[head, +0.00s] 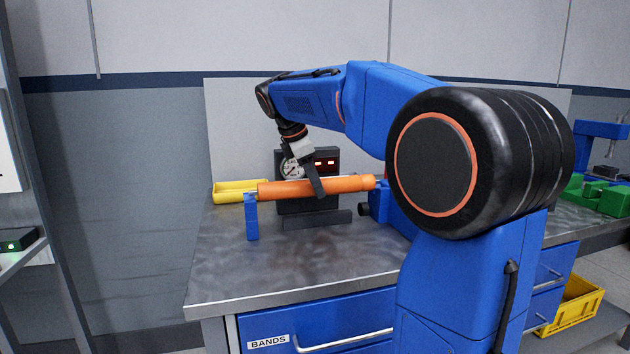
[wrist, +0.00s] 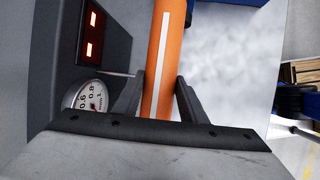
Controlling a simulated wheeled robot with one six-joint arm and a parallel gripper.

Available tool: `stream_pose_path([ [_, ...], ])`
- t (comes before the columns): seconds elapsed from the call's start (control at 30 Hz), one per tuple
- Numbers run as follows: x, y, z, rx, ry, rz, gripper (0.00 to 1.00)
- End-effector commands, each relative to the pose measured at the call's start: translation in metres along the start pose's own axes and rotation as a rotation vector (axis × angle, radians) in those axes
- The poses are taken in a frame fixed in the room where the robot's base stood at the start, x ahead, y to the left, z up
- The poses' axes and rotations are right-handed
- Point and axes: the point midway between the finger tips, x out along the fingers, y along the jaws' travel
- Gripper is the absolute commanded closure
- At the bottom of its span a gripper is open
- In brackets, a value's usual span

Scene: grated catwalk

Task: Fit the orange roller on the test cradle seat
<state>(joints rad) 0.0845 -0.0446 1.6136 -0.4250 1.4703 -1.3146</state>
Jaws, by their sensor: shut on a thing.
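The orange roller (head: 345,184) lies level across the picture in the head view, above the metal bench. My gripper (head: 319,190) is shut on it near its middle. In the wrist view the roller (wrist: 155,70), with a white stripe, runs between the two dark fingers (wrist: 158,100). The test cradle has a blue left post (head: 251,217) and a blue right support (head: 381,203), with a dark base bar (head: 317,219) between. The roller's left end is at the top of the left post and its right end is near the right support. I cannot tell whether it touches either seat.
A dark gauge box (head: 325,160) with a dial and red displays stands close behind the roller. A yellow tray (head: 238,191) lies at the back left. The bench front (head: 300,265) is clear. Green parts (head: 600,195) and a blue press (head: 600,132) stand far right.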

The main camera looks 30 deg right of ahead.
Motion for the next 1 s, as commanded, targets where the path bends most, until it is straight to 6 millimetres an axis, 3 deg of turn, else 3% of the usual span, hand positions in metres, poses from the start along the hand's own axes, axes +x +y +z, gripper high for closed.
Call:
stream_pose_path([
  [1.0,0.025,-0.006,-0.010,0.000,0.000,0.001,1.00],
])
